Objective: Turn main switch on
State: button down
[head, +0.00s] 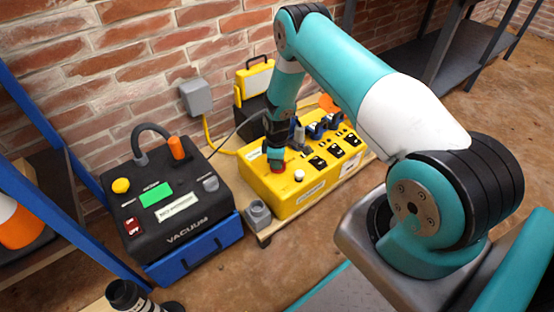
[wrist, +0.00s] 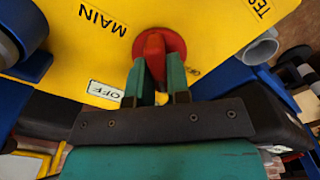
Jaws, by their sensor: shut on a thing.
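The main switch (wrist: 155,50) is a red knob on a round red base, on a yellow panel labelled "MAIN", with an "OFF" label beside it in the wrist view. My gripper (wrist: 159,80) has its two green fingers shut on the knob, one on each side. In the head view the yellow box (head: 283,207) stands on a wooden board by the brick wall. The tips partly hide the knob.
A black and blue vacuum unit (head: 183,238) stands to the left of the yellow box. A grey socket (head: 258,213) sits between them at the front. Dark connectors (head: 317,129) and a white knob (head: 299,175) are on the box near my gripper. A yellow lamp (head: 254,80) stands behind.

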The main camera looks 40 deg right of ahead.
jog(key=m+p, duration=0.1)
jog(key=m, duration=0.3)
jog(key=shift+r+m, duration=0.1)
jog(key=shift+m, duration=0.2)
jog(key=m, duration=0.4)
jog(key=shift+d, duration=0.15)
jog(key=shift+m, duration=0.3)
jog(key=c, duration=1.1)
grip_release()
notch_tip(320, 180, up, 17)
jog(key=p, duration=0.5)
jog(key=shift+r+p, duration=0.15)
jog(key=shift+p, duration=0.2)
